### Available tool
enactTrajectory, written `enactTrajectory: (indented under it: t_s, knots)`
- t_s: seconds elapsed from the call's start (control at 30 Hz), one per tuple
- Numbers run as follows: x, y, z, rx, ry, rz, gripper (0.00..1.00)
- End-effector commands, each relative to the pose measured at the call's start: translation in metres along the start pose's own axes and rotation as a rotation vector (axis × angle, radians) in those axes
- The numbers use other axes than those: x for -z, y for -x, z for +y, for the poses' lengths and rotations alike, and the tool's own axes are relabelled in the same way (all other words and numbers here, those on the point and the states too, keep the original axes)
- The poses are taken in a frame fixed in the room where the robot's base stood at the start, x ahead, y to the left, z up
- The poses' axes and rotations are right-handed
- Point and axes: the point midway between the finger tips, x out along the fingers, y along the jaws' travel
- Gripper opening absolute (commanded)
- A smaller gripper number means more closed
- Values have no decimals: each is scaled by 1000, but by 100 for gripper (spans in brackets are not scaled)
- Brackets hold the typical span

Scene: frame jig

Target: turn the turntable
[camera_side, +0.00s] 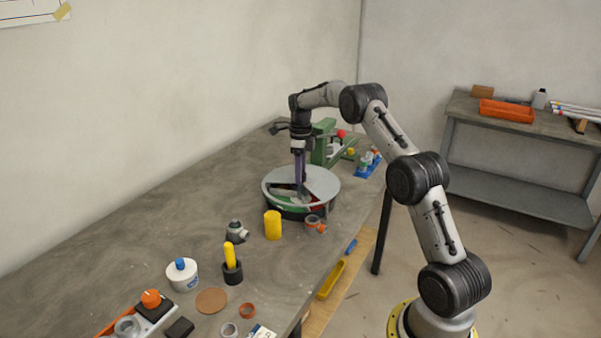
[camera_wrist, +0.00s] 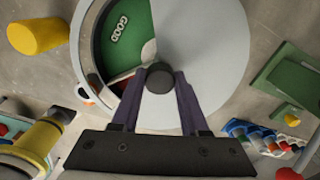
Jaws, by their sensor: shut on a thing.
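The turntable (camera_side: 322,182) is a round, low unit with a grey top on the workbench. In the wrist view its grey cover (camera_wrist: 207,45) fills the middle. A wedge-shaped opening on the left shows a green sector marked "GOOD" (camera_wrist: 120,30), with a pale strip beside it and a bit of red below. A dark round knob (camera_wrist: 159,76) stands at the centre. My gripper (camera_side: 299,184) points straight down over the turntable. In the wrist view my gripper's purple fingers (camera_wrist: 160,88) close in on the knob from both sides, and the fingertips are partly hidden by it.
A yellow cylinder (camera_side: 272,225), a grey fitting (camera_side: 236,232) and an orange-and-grey clamp ring (camera_side: 315,224) stand close in front of the turntable. A green machine (camera_side: 325,143) and a blue rack (camera_side: 368,164) stand behind it. The bench's left side is clear.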

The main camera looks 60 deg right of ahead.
Motion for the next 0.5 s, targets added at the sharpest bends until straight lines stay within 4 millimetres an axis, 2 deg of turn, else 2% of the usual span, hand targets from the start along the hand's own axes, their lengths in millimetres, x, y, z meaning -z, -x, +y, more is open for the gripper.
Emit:
enactTrajectory:
  t_s: [0.5]
  knots:
    - [0, 3, -1, 4, -259, -2, 0]
